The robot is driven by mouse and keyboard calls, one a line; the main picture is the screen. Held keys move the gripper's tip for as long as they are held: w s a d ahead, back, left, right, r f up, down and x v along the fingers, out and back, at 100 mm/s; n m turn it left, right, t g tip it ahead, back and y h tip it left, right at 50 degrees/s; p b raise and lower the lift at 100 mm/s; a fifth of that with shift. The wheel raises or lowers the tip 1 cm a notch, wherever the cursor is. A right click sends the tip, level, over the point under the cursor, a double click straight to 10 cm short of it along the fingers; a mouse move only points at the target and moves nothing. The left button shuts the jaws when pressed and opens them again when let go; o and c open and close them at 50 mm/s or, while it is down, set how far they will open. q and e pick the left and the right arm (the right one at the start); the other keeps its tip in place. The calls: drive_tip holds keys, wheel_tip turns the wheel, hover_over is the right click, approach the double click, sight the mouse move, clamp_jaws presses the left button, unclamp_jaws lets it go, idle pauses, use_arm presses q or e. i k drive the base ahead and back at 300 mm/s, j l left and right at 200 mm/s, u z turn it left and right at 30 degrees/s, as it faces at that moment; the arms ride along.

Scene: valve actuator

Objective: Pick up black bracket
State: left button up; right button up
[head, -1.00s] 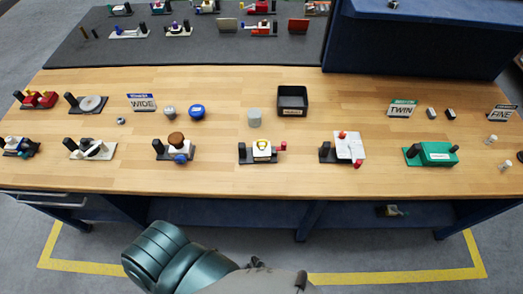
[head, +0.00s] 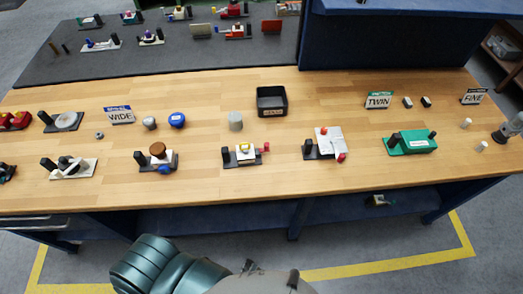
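No part on the wooden workbench (head: 200,195) can be told for certain as the black bracket. Several fixtures on the bench carry black upright pieces, such as the one with the white plate (head: 328,141) and the green one (head: 415,142). Neither of my grippers shows in the head view. Teal and grey parts of my own body fill the bottom centre.
A black open bin (head: 261,106) stands at mid-bench. WIDE (head: 119,115) and FINE (head: 474,97) signs stand left and right. A dark mat (head: 150,67) with more fixtures lies behind, beside a blue raised unit (head: 400,45). Bare wood lies between the fixtures.

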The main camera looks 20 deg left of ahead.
sight(233, 159)
drive_tip(key=i+j+u, duration=0.1)
drive_tip(key=u, duration=0.85)
